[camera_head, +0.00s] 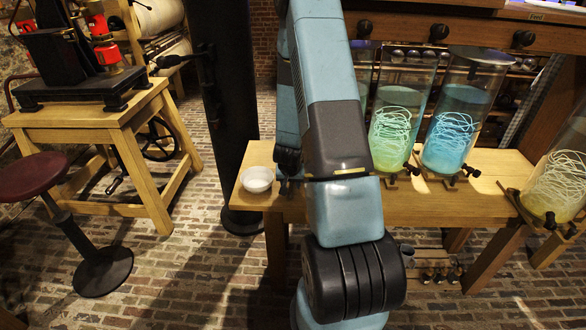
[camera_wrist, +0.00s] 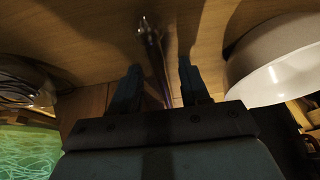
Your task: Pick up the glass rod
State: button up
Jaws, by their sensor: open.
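In the wrist view, a thin, shiny clear rod (camera_wrist: 152,45), which looks like the glass rod, lies on the wooden bench top. My gripper (camera_wrist: 159,68) is open, with one finger to the left of the rod and one to the right. The rod's near end runs back between the fingers, and gaps show on both sides. I cannot tell how high the fingertips are above the wood. In the head view the rod is hidden behind my arm, and only a dark bit of my gripper (camera_head: 286,186) shows.
A white bowl (camera_head: 257,179) stands close to the right of my gripper in the wrist view (camera_wrist: 275,75). Glass jars with coiled strands, one green (camera_head: 390,135) and one blue (camera_head: 450,140), stand at the back of the bench (camera_head: 440,206). Another jar (camera_head: 556,185) is at far right.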

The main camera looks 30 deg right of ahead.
jog(key=shift+c, duration=0.3)
grip_shut()
jog(key=shift+r, duration=0.1)
dwell(0.4)
